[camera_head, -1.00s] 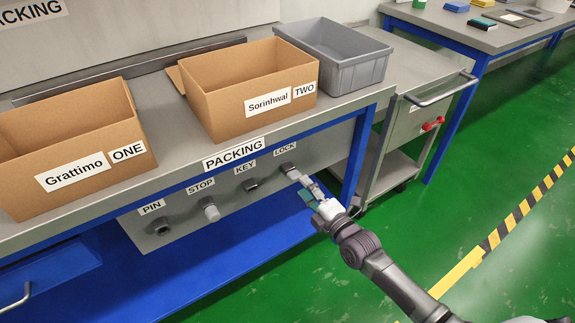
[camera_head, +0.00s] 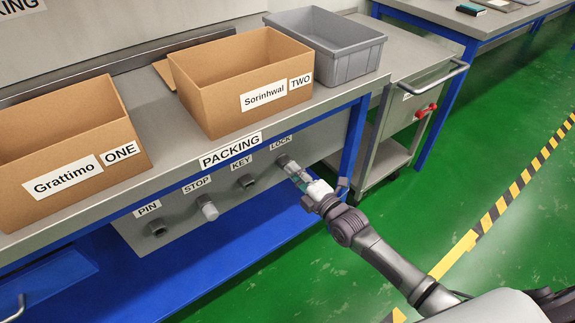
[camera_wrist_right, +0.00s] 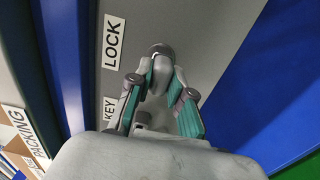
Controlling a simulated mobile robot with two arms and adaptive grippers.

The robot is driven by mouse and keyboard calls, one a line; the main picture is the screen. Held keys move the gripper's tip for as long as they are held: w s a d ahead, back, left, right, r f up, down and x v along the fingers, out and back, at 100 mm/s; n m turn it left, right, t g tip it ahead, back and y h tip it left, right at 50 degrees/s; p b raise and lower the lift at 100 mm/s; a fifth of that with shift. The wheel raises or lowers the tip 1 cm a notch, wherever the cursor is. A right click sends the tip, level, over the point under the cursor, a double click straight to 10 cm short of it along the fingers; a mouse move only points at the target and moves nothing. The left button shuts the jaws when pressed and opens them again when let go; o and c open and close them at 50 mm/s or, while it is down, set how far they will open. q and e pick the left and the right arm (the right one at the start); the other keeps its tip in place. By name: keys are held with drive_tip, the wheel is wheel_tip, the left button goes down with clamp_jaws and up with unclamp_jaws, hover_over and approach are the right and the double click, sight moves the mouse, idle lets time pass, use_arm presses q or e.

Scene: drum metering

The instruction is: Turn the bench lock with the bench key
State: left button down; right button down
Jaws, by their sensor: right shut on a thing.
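The bench lock (camera_head: 283,160) is a round grey fitting on the grey panel under the LOCK label. It also shows at the top of the right wrist view (camera_wrist_right: 162,49). My right gripper (camera_head: 295,171) is right in front of the lock. In the right wrist view its teal-padded fingers (camera_wrist_right: 160,75) are shut on a small grey piece, the bench key (camera_wrist_right: 159,74), mostly hidden between the fingertips. The key points at the lock; I cannot tell how deep it sits. The dark holder (camera_head: 246,181) is under the KEY label. My left gripper is not in view.
PIN (camera_head: 157,227) and STOP (camera_head: 207,208) fittings stick out of the same panel to the left. Cardboard boxes and a grey bin (camera_head: 345,66) stand on the bench above. A cart (camera_head: 408,113) stands to the right, beyond the blue bench leg. Green floor is open at right.

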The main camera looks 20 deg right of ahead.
drive_tip(key=shift+m, duration=0.6)
drive_tip(key=shift+m+p, duration=0.35)
drive_tip(key=shift+m, duration=1.35)
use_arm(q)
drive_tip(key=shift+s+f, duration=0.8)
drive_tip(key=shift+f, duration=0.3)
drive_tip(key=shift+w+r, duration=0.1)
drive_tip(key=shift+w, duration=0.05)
